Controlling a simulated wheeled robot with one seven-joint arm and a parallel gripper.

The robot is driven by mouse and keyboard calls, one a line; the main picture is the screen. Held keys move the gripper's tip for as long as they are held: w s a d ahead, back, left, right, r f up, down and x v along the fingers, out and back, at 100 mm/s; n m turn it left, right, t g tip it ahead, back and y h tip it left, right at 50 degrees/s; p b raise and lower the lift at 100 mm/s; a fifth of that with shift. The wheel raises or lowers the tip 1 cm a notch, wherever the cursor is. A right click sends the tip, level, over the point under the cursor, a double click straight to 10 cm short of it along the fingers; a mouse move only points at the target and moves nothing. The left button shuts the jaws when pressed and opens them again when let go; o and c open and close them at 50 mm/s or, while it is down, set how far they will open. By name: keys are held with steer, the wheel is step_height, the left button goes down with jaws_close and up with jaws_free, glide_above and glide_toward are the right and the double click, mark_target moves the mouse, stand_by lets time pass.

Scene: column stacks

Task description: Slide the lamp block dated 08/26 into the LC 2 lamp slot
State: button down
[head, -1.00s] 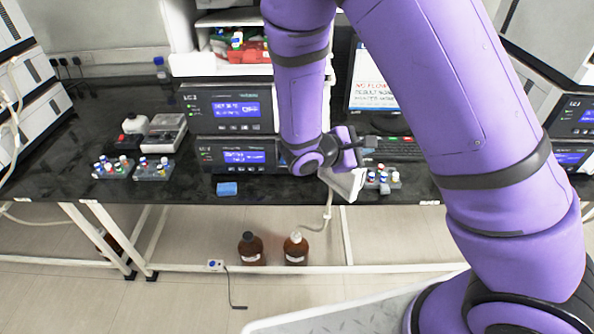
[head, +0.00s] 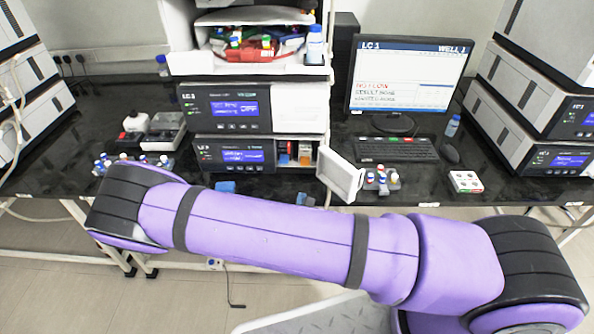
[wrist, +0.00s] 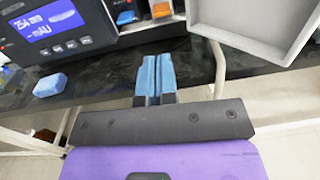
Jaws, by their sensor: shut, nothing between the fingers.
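The lower instrument (head: 236,154) has a lit blue screen, and its right-hand bay is open. An orange block (head: 304,153) and a darker block (head: 284,150) sit in that bay; the wrist view also shows the orange block (wrist: 161,9) and a blue block (wrist: 126,15). A blue block (wrist: 48,85) lies on the bench in front of the instrument, and in the head view (head: 225,187) my arm lies close below it. No date is legible on any block. My gripper (wrist: 158,62) is shut and empty, its blue fingers together below the bay.
The bay's white door (head: 341,175) hangs open over the bench edge, right of my fingers in the wrist view. Small vial racks stand at left (head: 165,166) and right (head: 382,181). A monitor (head: 410,80), keyboard (head: 397,149) and white box (head: 465,181) are farther right.

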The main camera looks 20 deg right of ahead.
steer(key=f, duration=0.1)
glide_toward(305, 152)
steer(key=w+f, duration=0.2)
steer(key=w, duration=0.1)
steer(key=shift+w+d+f+n+y, duration=0.1)
steer(key=shift+n+y, duration=0.3)
